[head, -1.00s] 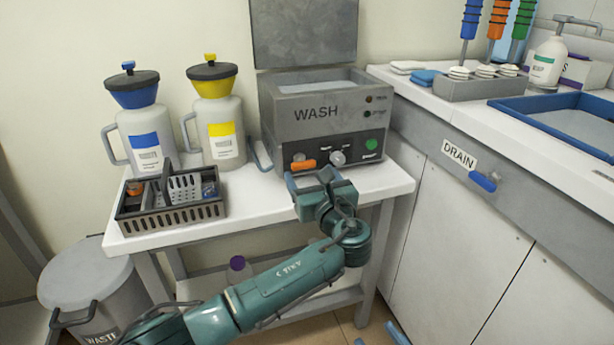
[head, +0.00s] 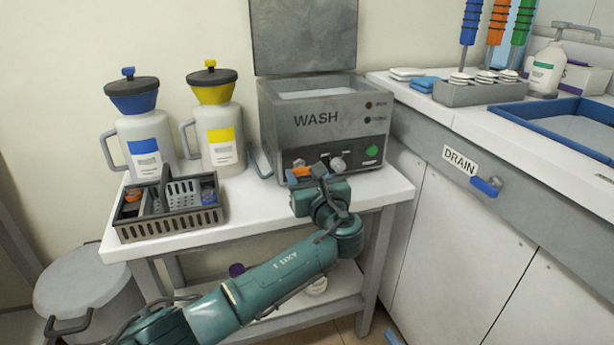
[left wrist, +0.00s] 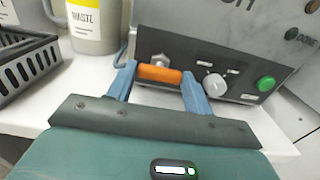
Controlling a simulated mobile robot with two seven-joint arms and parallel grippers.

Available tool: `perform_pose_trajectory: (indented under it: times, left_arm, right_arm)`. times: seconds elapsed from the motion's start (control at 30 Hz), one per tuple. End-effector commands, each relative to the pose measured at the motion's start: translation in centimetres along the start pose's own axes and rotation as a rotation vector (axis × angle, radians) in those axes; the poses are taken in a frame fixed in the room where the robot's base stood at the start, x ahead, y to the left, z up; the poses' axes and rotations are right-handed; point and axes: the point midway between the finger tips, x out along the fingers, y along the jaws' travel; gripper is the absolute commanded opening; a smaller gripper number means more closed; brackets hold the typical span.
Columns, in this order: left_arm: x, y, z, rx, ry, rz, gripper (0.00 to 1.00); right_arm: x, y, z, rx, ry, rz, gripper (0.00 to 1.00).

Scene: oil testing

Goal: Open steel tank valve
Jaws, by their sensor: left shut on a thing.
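The steel wash tank (head: 318,135), marked WASH, stands on the white table with its lid up. Its valve has an orange handle (head: 300,173) low on the left of the dark front panel. In the left wrist view the orange handle (left wrist: 160,74) lies sideways between the two blue fingers. My left gripper (head: 305,178) is at the front of the tank, shut on the handle; it also shows in the left wrist view (left wrist: 161,82). My right gripper is in neither view.
A grey dial (left wrist: 214,84) and a green button (left wrist: 266,83) sit right of the valve. A dark basket (head: 170,212) and two waste jugs, blue-topped (head: 146,140) and yellow-topped (head: 216,120), stand left. A counter with a blue DRAIN handle (head: 487,186) is at right.

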Motion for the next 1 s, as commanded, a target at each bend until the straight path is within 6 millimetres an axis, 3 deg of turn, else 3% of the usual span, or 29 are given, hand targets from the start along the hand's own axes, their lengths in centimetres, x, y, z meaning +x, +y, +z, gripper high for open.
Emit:
perform_pose_trajectory:
  times: [0.13, 0.47, 1.0]
  left_arm:
    - [0.0, 0.04, -0.05, 0.001, 0.001, 0.001, 0.28]
    - [-0.03, 0.05, -0.09, -0.049, 0.002, 0.002, 0.28]
    - [-0.1, 0.04, -0.28, -0.48, 0.003, 0.002, 0.28]
  right_arm:
    - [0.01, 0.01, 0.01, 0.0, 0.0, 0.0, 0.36]
    - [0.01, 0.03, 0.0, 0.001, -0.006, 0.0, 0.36]
    - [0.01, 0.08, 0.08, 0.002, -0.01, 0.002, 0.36]
